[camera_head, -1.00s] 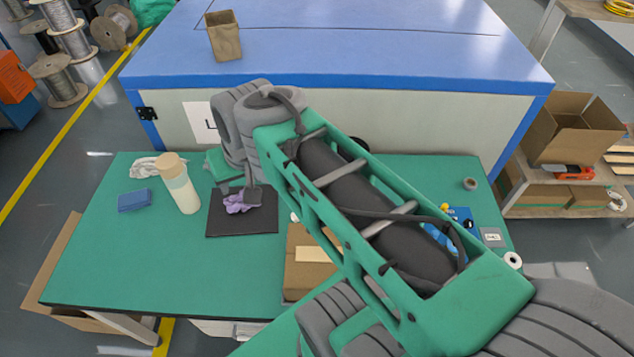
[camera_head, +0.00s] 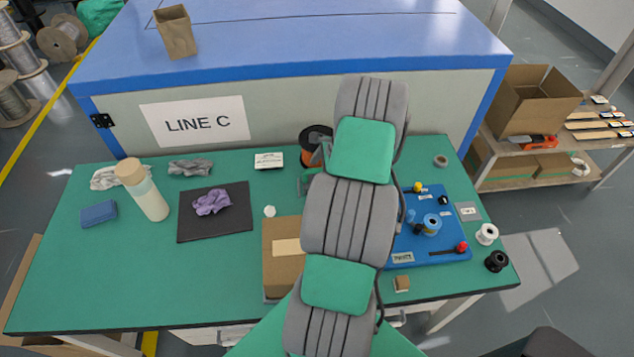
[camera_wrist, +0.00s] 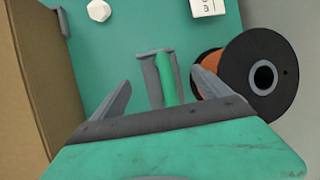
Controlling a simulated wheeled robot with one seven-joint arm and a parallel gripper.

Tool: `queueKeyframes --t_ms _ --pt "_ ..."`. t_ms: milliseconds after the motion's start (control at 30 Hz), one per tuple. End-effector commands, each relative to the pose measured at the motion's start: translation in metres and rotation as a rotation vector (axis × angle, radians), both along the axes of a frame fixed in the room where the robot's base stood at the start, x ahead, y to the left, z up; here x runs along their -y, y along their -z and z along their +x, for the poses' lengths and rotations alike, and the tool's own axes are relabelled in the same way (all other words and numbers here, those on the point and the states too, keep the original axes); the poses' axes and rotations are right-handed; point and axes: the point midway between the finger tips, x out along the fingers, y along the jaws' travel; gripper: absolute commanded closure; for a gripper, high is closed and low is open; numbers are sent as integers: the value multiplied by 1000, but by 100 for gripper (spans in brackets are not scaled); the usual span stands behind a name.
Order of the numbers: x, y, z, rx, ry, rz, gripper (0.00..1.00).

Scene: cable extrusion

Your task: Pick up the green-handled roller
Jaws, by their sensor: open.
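The green-handled roller (camera_wrist: 168,77) shows in the wrist view, lying on the green tabletop. It has a green bar handle and a grey frame. My gripper (camera_wrist: 161,78) is open, with one grey finger on each side of the roller and visible gaps between. How far above the roller the fingers are I cannot tell. The near end of the roller is hidden by my gripper's body. In the head view my arm covers most of that spot and I cannot make out the roller surely.
A black spool with orange cable (camera_wrist: 250,78) stands close to the right finger. A cardboard box (camera_wrist: 32,85) is at the left. A white hexagonal piece (camera_wrist: 98,10) and a small white box (camera_wrist: 207,6) lie beyond. A blue board (camera_head: 432,250) with parts lies right of my arm.

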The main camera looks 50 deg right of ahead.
Motion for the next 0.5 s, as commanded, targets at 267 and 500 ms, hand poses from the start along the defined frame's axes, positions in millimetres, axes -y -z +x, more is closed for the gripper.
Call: queueKeyframes --t_ms 267,500 --pt "-8 38 16 -1 -1 0 13" --pt "-8 35 16 0 -2 0 20"
